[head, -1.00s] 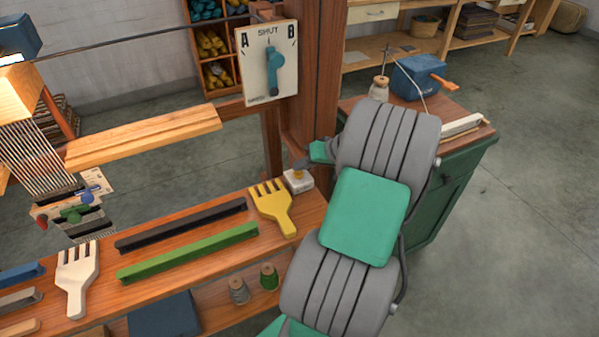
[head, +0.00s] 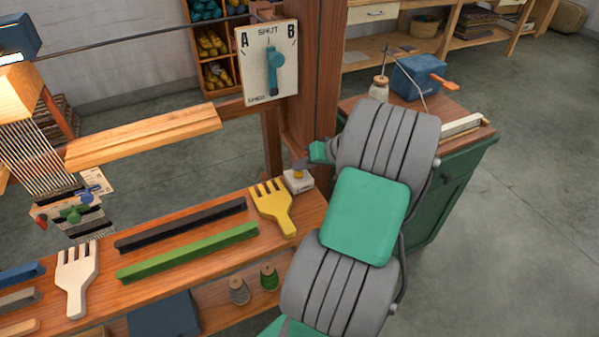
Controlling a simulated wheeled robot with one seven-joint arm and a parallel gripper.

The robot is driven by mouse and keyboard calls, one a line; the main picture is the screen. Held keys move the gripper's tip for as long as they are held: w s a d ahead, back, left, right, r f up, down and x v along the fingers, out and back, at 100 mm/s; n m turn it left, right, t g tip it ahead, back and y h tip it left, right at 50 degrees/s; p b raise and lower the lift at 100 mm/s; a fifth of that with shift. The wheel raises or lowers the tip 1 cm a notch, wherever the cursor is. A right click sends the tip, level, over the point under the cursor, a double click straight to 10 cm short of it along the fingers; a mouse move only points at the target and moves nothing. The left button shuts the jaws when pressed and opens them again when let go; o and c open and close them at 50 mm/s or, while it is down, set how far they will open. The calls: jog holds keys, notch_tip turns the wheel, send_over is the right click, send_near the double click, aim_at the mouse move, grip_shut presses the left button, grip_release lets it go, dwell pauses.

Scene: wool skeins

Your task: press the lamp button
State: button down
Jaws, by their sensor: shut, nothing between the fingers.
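A small white box (head: 298,182) sits at the right end of the wooden bench, beside the post; I take it for the lamp button's housing. My gripper (head: 299,166) is shut and empty, with its grey tip right at the top of this box. The tip hides the top of the box, so I cannot tell whether it touches the button or how far the button is down. A blue lamp (head: 18,38) hangs at the top left, with a bright underside.
A yellow fork-shaped comb (head: 272,206) lies close left of the white box. A wooden post (head: 312,90) with a dial board (head: 267,60) rises just behind. Green and black bars lie along the bench (head: 215,272). A green cabinet (head: 455,180) stands right of my arm.

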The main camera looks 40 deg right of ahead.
aim_at(302, 174)
jog(key=shift+f, duration=0.45)
jog(key=shift+r+p, duration=0.4)
jog(key=shift+r, duration=0.15)
notch_tip(302, 174, up, 6)
jog(key=p, duration=0.5)
jog(key=shift+r, duration=0.1)
